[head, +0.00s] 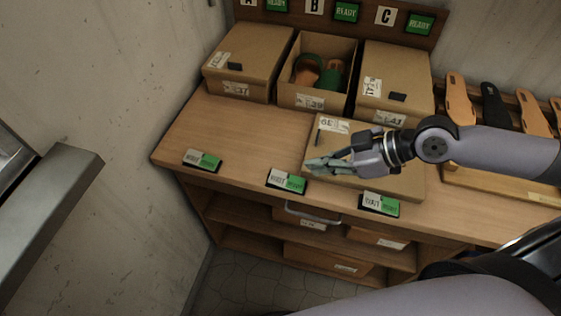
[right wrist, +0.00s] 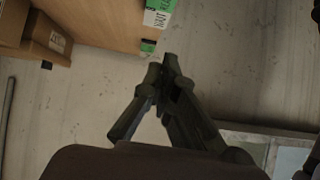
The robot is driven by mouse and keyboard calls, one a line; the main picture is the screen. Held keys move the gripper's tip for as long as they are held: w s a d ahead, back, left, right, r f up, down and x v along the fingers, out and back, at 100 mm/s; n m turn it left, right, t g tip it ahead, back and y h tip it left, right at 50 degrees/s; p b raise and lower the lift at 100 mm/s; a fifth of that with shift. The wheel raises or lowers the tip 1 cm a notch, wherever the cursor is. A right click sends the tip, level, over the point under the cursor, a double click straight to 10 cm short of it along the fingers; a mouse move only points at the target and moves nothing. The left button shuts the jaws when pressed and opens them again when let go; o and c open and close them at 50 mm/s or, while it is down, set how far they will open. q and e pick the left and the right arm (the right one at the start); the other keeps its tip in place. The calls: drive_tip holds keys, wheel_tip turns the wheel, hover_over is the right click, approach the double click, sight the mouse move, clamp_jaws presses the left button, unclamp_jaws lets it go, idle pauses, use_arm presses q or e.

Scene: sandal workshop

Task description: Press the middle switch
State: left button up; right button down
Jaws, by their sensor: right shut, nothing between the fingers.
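Three small switches, each part white and part green, lie along the table's front edge in the head view: left (head: 202,160), middle (head: 287,180) and right (head: 380,204). My right gripper (head: 310,166) is shut and empty, its tips pointing left, close to the middle switch and to the right of its upper end. No contact is clear. In the right wrist view the shut fingers (right wrist: 168,62) are near a white and green switch (right wrist: 156,16); a second green piece (right wrist: 147,46) shows beyond. I cannot tell which switches these are. My left gripper is out of view.
A flat cardboard box (head: 402,186) lies under my right gripper. Behind stand two closed boxes (head: 248,52) (head: 396,70) and an open box (head: 296,98) with sandals. Sandal soles (head: 459,98) stand at right. A grey metal bar (head: 50,195) is at far left.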

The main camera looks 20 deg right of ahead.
drive_tip(key=r, duration=0.1)
drive_tip(key=w+d+r, duration=0.1)
drive_tip(key=shift+r, duration=0.3)
drive_tip(key=p, duration=0.3)
hover_over(283, 178)
wheel_tip(283, 178, down, 6)
drive_tip(key=shift+s+d+r, duration=0.1)
wheel_tip(283, 178, down, 3)
drive_tip(key=shift+r+p, duration=0.2)
drive_tip(key=shift+p, duration=0.1)
drive_tip(key=shift+f, duration=0.75)
